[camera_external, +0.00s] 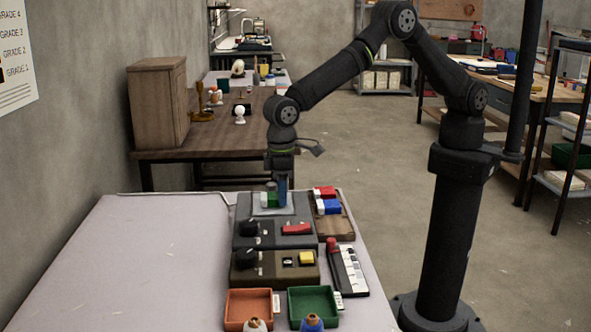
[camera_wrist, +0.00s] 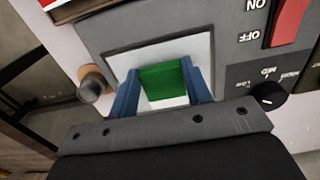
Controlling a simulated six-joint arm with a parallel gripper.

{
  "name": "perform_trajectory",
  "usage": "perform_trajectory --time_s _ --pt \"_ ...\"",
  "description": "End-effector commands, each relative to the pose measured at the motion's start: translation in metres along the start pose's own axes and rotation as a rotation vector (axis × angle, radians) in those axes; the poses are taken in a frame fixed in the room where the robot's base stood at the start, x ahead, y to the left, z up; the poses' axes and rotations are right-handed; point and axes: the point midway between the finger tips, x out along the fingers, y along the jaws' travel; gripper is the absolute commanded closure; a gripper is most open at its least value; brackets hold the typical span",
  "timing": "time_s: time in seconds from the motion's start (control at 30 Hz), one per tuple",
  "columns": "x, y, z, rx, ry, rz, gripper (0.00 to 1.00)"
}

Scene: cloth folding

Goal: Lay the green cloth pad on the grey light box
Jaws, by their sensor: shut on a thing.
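The green cloth pad (camera_wrist: 165,83) is between the two blue fingers of my gripper (camera_wrist: 166,92) in the wrist view. My gripper is shut on it. The pad is over the white lit panel (camera_wrist: 196,46) of the grey light box (camera_wrist: 236,75); I cannot tell whether it touches the panel. In the external view my gripper (camera_external: 277,195) points straight down at the far end of the light box (camera_external: 275,240), with the green pad (camera_external: 271,195) at its fingertips. The light box has a red switch (camera_external: 296,229) and a black knob (camera_external: 250,227).
A wooden tray (camera_external: 345,227) with red, white and blue pieces is right of the light box. A dark box with a yellow button (camera_external: 306,258), a keyboard-like device (camera_external: 348,270), an orange tray (camera_external: 232,309) and a green tray (camera_external: 338,301) are nearer. The table's left side is clear.

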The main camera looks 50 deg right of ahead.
Motion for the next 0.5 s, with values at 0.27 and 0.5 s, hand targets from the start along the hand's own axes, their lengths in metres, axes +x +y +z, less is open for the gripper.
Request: perform_trajectory --time_s 0.27,0.5 --pt "0.0026 0.0001 0.0 0.0 0.0 0.0 0.77" --pt "0.0021 0.0001 -0.0001 0.0 0.0 0.0 0.34"
